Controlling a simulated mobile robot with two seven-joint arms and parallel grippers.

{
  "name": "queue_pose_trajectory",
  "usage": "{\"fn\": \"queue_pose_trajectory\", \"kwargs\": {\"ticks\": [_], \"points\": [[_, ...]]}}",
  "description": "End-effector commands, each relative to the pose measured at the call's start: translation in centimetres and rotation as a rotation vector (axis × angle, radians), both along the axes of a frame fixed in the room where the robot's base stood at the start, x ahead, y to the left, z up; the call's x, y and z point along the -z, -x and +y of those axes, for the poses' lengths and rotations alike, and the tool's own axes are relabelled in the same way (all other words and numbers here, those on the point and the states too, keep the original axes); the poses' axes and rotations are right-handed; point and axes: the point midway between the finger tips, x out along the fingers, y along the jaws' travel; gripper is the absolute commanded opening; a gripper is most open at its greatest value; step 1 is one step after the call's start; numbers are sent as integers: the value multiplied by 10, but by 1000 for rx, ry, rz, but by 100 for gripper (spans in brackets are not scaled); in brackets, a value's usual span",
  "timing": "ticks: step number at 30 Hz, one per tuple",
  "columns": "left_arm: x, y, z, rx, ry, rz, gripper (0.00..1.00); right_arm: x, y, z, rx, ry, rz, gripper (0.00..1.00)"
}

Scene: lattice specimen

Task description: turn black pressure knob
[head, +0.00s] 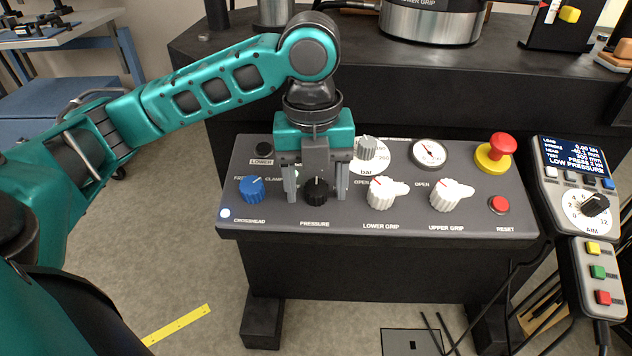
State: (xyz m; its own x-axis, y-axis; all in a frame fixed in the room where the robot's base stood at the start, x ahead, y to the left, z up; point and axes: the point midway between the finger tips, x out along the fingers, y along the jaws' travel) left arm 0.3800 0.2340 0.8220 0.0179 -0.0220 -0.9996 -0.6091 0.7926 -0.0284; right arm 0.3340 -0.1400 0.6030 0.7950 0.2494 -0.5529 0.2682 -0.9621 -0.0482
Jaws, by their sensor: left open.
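The black pressure knob (316,191) sits on the sloped grey control panel (290,232), above the label PRESSURE. My left gripper (317,196) reaches down over it from above. Its two fingers stand one on each side of the knob, open. A small gap seems to show between each finger and the knob; contact cannot be told for certain. The top of the knob is partly overlapped by the gripper body. My right gripper is not in view.
A blue crosshead knob (251,189) is just left of the gripper. White lower grip (381,193) and upper grip (446,196) knobs, a grey knob (367,148), a gauge (429,153) and a red emergency button (500,147) lie right. A handheld controller (584,188) stands at the right edge.

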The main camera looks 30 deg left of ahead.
Motion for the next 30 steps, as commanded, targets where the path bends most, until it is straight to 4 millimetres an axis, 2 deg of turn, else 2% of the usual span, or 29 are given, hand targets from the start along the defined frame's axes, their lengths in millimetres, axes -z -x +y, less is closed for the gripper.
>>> {"fn": "queue_pose_trajectory", "kwargs": {"ticks": [2, 19, 25, 30], "points": [[0, 0, 0, 0, 0, 0, 62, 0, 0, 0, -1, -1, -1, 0], [0, 0, 0, 0, -1, 1, 8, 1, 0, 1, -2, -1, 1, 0], [-2, 0, 0, -12, 2, 0, 7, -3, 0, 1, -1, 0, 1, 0], [-5, 1, 0, -63, 13, -6, 7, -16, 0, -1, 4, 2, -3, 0]]}}
